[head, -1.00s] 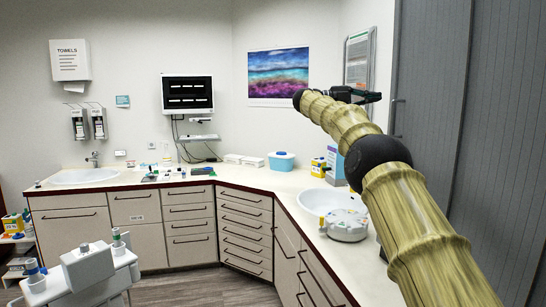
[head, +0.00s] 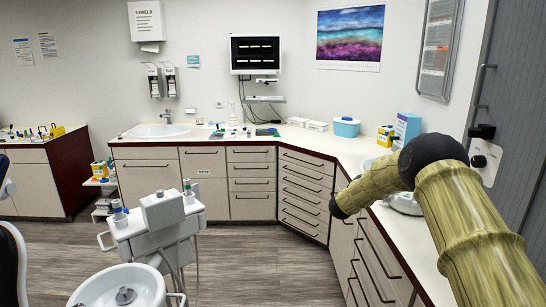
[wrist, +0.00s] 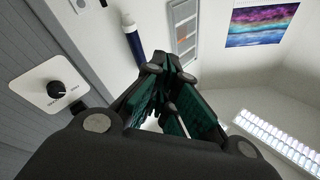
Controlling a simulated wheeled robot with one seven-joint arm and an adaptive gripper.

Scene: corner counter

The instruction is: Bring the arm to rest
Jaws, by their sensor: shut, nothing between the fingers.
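My arm (head: 465,225) reaches in from the right of the head view, bent at a black joint. Its forward link points left and down over the right-hand counter and ends in a dark joint. My gripper is not clear to see in the head view. In the wrist view my gripper (wrist: 163,75) shows with its dark, green-lined fingers shut together and nothing between them. It points up toward the wall and ceiling, and it touches nothing that I can see.
A sink, partly hidden, lies behind my arm. A grey door (head: 515,150) stands at right. A white dental unit (head: 160,225) stands front left. The floor between is open.

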